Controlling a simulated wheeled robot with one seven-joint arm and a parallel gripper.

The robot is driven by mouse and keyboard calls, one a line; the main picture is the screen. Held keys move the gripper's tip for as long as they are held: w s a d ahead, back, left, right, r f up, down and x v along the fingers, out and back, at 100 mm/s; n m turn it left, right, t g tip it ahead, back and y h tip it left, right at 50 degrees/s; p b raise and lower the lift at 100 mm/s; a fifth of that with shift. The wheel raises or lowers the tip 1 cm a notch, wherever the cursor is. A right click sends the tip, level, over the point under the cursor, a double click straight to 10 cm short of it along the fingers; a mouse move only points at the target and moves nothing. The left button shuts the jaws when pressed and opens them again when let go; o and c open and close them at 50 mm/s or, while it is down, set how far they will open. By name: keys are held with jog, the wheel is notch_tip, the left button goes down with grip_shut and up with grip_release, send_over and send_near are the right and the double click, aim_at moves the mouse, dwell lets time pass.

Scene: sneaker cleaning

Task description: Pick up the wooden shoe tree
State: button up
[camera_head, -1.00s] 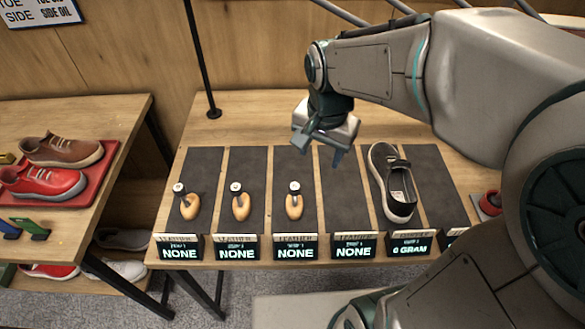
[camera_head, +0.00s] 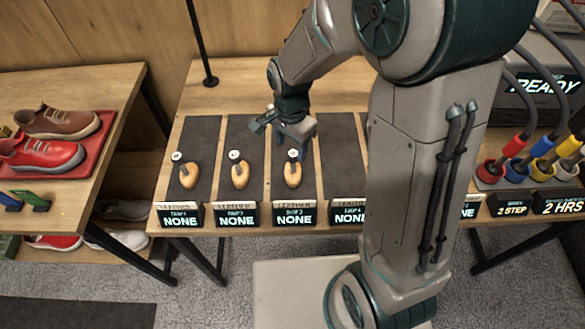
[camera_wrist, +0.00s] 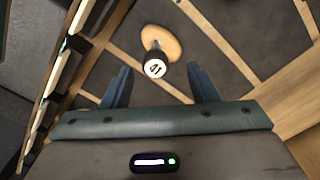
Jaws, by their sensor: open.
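Three wooden shoe trees lie on separate dark mats: the left one (camera_head: 188,174), the middle one (camera_head: 240,174) and the right one (camera_head: 292,174). Each has a tan oval body and a dark stem with a white round top. My gripper (camera_head: 285,150) is open and empty, above the far part of the right tree's mat in the head view. In the wrist view, one shoe tree (camera_wrist: 163,42) lies ahead of the open fingers (camera_wrist: 160,88), with its marked knob near the gap between them. The gripper does not appear to touch it.
Display signs reading NONE (camera_head: 180,220) stand along the table's front edge. The left table holds a red tray (camera_head: 92,155) with shoes.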

aim_at(293, 154)
jog(key=f, duration=0.1)
jog(key=f+p, duration=0.1)
jog(key=f, duration=0.1)
jog(key=shift+s+d+f, duration=0.2)
jog(key=shift+s+f, duration=0.05)
jog(key=shift+f, duration=0.9)
grip_shut()
